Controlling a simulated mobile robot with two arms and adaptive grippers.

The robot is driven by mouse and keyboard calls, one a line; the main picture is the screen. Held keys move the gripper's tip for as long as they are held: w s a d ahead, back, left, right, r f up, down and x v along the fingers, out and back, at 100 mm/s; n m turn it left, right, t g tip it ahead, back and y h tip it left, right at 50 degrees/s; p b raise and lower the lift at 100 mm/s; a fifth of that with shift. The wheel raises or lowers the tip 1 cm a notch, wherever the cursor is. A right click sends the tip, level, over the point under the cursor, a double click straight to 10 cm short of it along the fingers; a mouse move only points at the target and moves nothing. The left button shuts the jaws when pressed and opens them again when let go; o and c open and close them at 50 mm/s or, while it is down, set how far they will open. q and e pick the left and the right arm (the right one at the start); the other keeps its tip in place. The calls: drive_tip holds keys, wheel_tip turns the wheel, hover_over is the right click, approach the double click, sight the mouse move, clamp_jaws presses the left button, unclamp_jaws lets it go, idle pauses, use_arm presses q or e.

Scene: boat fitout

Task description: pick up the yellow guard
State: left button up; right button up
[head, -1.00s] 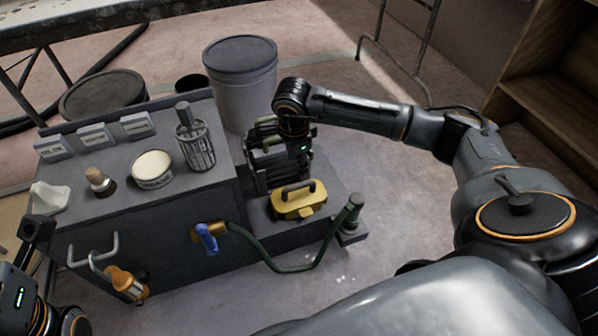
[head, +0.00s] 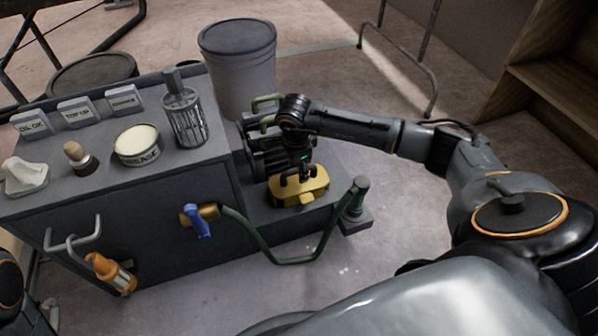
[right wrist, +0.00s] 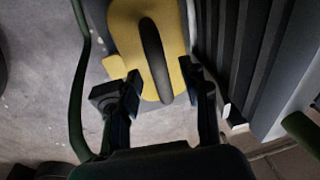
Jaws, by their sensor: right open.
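The yellow guard (head: 312,187) sits on the low grey plinth at the right of the cabinet, in front of a dark ribbed machine. In the right wrist view the guard (right wrist: 128,32) shows from above, with a dark bar handle along its middle. My right gripper (head: 297,176) is over the guard, pointing down at its handle. In the right wrist view my right gripper (right wrist: 163,80) is open, one finger on each side of the handle's near end. Whether the fingers touch anything is unclear. My left gripper is out of view; only part of that arm shows at lower left.
The ribbed machine (head: 266,160) stands close behind the guard. A green hose (head: 275,256) loops in front, from a blue-levered valve (head: 200,220) to a post (head: 355,196). A grey bin (head: 240,75) stands behind. Floor to the right is clear.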

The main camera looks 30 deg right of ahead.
drive_tip(key=shift+f, duration=0.1)
clamp_jaws()
drive_tip(key=shift+w, duration=0.1)
idle(0.4)
